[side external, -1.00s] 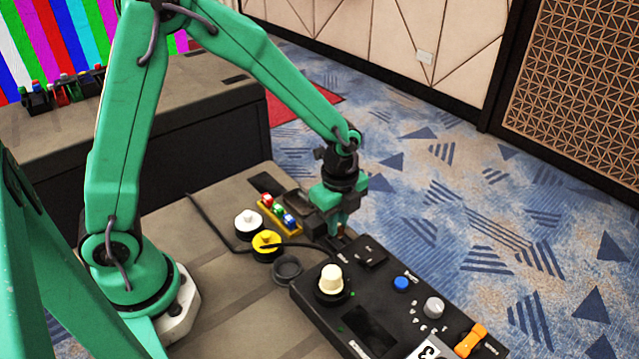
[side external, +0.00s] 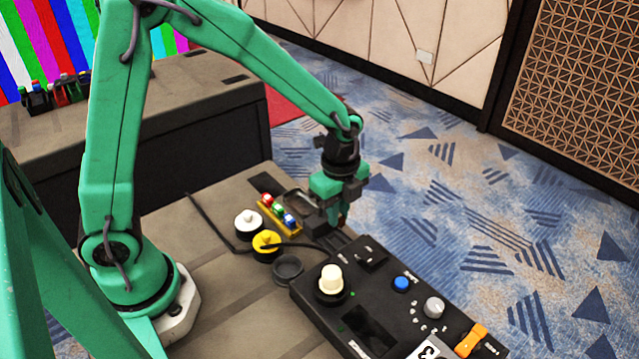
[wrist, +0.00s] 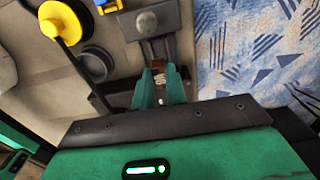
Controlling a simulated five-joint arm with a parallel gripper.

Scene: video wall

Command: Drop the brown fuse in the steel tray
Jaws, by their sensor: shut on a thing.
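My gripper (wrist: 161,84) is shut on the brown fuse (wrist: 159,77), which shows between the green fingertips in the wrist view. In the side view my gripper (side external: 343,217) is just above the far left end of the black control panel (side external: 378,303), and only a small brown bit of the fuse (side external: 341,222) shows under it. The steel tray (side external: 299,196) seems to be the shallow grey piece behind the coloured-block rack, partly hidden by my gripper. I cannot make it out surely in the wrist view.
A cream knob (side external: 331,279) rises from the panel. Carpet lies beyond the table edge.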

